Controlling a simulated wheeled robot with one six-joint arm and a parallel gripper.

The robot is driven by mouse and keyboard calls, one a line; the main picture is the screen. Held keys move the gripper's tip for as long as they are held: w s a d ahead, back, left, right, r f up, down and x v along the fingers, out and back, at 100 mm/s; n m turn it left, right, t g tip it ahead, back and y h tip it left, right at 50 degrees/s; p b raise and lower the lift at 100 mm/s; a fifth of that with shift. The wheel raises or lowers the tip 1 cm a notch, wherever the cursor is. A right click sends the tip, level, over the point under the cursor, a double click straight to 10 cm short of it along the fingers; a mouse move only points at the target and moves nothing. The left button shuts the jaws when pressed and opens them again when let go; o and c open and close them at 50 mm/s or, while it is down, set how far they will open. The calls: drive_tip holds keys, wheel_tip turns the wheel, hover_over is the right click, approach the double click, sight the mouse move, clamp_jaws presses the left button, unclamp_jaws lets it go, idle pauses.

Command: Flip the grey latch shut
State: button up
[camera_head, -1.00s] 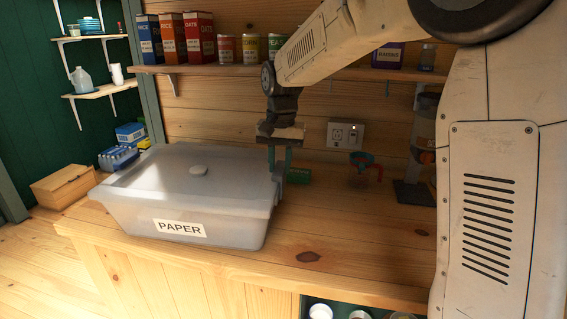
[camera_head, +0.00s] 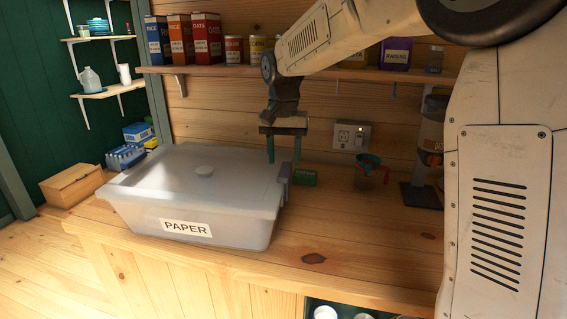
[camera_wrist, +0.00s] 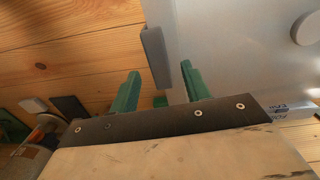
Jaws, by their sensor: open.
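A translucent grey-white bin with a lid and a PAPER label (camera_head: 186,229) stands on the wooden counter. The grey latch (camera_head: 285,186) is at the bin's right side, by the lid's edge. In the wrist view the latch (camera_wrist: 154,57) is a grey bar alongside the bin's edge, just beyond the fingertips. I cannot tell whether it is fully closed. My gripper (camera_head: 284,162) hangs above and behind the latch, its two green fingers pointing down, apart and empty. The fingers also show in the wrist view (camera_wrist: 160,70). No contact with the latch is visible.
A small green box (camera_head: 305,178) lies just right of the latch. A red and teal cup (camera_head: 370,172) and a dark-based dispenser (camera_head: 422,194) stand farther right. A shelf (camera_head: 225,71) with boxes and cans runs behind my arm. The counter's front right is clear.

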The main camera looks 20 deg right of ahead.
sight(283, 169)
wheel_tip(283, 169, up, 5)
drive_tip(key=shift+a, duration=0.1)
idle(0.6)
drive_tip(key=s+d+f+n, duration=0.1)
drive_tip(key=s+f+n, duration=0.1)
drive_tip(key=s, duration=0.9)
drive_tip(key=s+d+f+n, duration=0.2)
drive_tip(key=s, duration=1)
drive_tip(key=s+d+f+n+t, duration=0.1)
drive_tip(key=s+f, duration=0.1)
drive_tip(key=s, duration=0.9)
drive_tip(key=shift+s+d+f+n, duration=0.2)
drive_tip(key=shift+s+f+n, duration=0.15)
drive_tip(key=shift+s+n, duration=0.05)
